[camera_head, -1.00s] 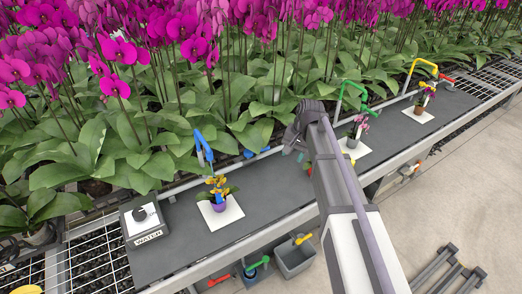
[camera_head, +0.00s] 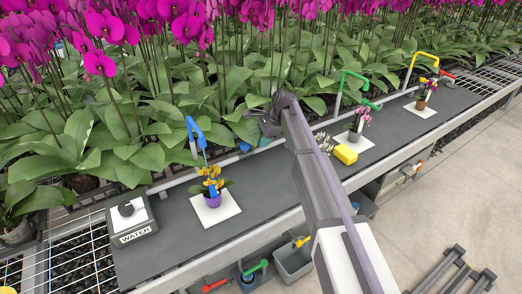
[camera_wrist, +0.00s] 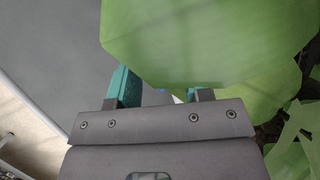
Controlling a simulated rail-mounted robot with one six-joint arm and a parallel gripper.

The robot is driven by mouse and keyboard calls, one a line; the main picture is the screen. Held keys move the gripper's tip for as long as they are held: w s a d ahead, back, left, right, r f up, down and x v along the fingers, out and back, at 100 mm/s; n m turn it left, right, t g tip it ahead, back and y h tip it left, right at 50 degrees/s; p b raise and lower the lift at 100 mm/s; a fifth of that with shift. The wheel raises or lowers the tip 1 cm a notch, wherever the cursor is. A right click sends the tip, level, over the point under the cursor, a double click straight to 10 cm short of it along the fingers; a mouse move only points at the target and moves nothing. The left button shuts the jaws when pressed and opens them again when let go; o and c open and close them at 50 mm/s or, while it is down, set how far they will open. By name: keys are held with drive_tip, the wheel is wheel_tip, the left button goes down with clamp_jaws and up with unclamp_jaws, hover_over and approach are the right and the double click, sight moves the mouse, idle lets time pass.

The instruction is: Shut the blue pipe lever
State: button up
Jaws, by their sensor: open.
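The blue pipe (camera_head: 194,130) rises as a hooked spout at the back left of the grey bench, over an orange orchid in a purple pot (camera_head: 210,199). Small blue parts (camera_head: 265,141), likely the blue lever, show at the bench's back edge right of the spout, partly hidden by my arm. My gripper (camera_head: 262,128) is over the back edge, close to these parts; the head view does not show contact. In the wrist view its teal jaws (camera_wrist: 160,93) are apart, with a small bluish patch between them. A large green leaf (camera_wrist: 190,45) covers much of that view.
Green (camera_head: 351,75) and yellow (camera_head: 423,56) pipes stand farther right, each near a potted orchid. A WATER box (camera_head: 130,218) stands at the left end. Dense orchid leaves overhang the bench's back edge.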

drive_tip(key=shift+a+f, duration=0.2)
drive_tip(key=shift+f, duration=0.4)
drive_tip(key=shift+r, duration=0.15)
drive_tip(key=shift+c, duration=0.2)
clamp_jaws()
